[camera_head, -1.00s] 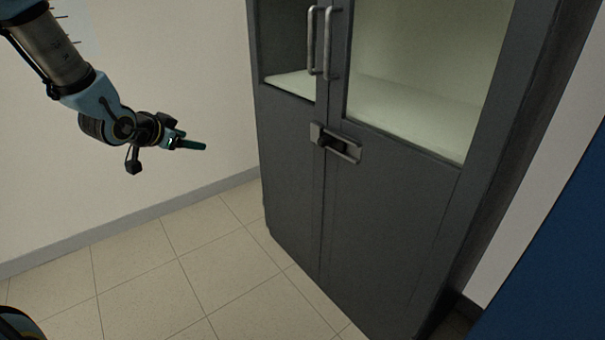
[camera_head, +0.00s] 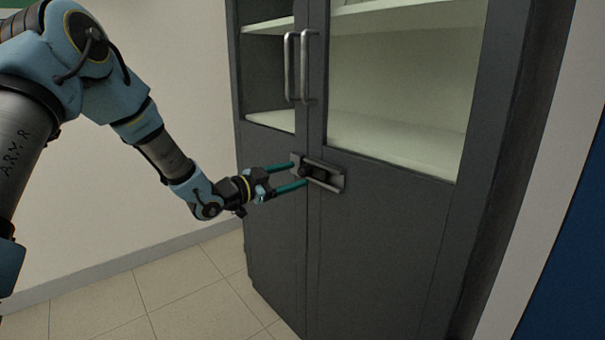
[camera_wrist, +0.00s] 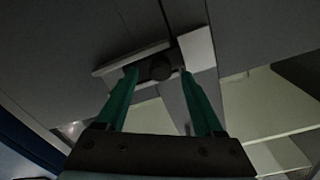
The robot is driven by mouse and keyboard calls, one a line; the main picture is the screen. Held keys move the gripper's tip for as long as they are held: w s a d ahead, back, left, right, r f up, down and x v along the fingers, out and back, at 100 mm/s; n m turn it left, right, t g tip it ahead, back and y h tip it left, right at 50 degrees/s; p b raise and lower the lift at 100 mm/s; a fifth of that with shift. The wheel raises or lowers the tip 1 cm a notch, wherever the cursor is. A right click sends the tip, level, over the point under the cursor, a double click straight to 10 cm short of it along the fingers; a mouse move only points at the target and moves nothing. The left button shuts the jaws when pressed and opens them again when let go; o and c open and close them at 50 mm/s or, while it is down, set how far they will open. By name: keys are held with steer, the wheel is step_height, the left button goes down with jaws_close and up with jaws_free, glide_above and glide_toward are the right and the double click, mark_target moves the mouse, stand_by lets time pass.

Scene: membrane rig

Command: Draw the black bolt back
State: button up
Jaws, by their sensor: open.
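The black bolt (camera_head: 305,171) sits in a grey metal latch plate (camera_head: 329,177) on the front of a dark grey cabinet, across the seam of its two doors. Its round dark knob also shows in the wrist view (camera_wrist: 161,69). My gripper (camera_head: 298,174) is open, with its two green fingers reaching to the latch. In the wrist view one finger is on each side of the knob, and a gap shows between the knob and each finger. Whether the fingers touch the plate I cannot tell.
Two upright metal handles (camera_head: 304,66) stand on the doors above the latch. Glass panes show pale shelves (camera_head: 390,143) inside the cabinet (camera_head: 375,240). A plain wall is at left, a blue surface (camera_head: 567,240) at right. Tiled floor (camera_head: 185,290) is clear at lower left.

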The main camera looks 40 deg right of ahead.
mark_target(299, 173)
steer(key=shift+s+d, duration=0.15)
steer(key=shift+d, duration=1.7)
steer(key=shift+c, duration=0.3)
jaws_close()
